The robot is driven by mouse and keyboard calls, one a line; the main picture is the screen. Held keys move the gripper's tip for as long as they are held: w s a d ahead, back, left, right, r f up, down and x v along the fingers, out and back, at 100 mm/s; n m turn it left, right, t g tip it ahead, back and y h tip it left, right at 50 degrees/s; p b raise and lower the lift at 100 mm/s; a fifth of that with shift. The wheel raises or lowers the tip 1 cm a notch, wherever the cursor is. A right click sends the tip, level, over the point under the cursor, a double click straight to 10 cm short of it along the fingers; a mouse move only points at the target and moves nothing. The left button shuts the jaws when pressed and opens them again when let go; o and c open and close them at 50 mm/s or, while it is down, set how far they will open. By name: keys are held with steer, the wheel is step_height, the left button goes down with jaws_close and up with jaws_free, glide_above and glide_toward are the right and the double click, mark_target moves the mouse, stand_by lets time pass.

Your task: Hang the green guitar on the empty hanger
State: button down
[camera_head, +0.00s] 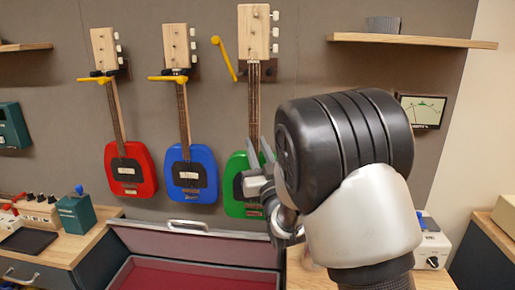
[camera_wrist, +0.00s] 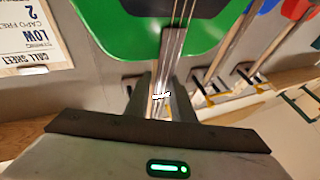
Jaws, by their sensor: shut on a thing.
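The green guitar (camera_head: 235,186) is upright in front of the wall, right of the blue guitar, its headstock (camera_head: 253,32) at the top. My gripper (camera_head: 262,158) is shut on its neck just above the body. The wrist view shows the neck and strings between the fingers (camera_wrist: 160,98) and the green body (camera_wrist: 112,32) beyond. The empty hanger (camera_head: 269,71) shows as a dark block behind the upper neck; its yellow bar (camera_head: 222,57) tilts up at the left. I cannot tell whether the neck sits in the hanger.
A red guitar (camera_head: 118,176) and a blue guitar (camera_head: 201,160) hang at left, with yellow bars level across their necks. A shelf (camera_head: 410,40) juts out at upper right. An open case (camera_head: 190,245) lies below. A paper sheet (camera_wrist: 35,38) shows in the wrist view.

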steer(key=shift+w+d+r, duration=0.15)
steer(key=shift+w+r, duration=0.2)
steer(key=shift+w, duration=0.1)
steer(key=w, duration=0.9)
steer(key=shift+w+d, duration=0.15)
steer(key=shift+w, duration=0.15)
stand_by(0.5)
stand_by(0.4)
steer(key=shift+b, duration=2.15)
stand_by(0.7)
steer(key=shift+f+b, duration=1.35)
steer(key=shift+b, duration=0.15)
stand_by(0.4)
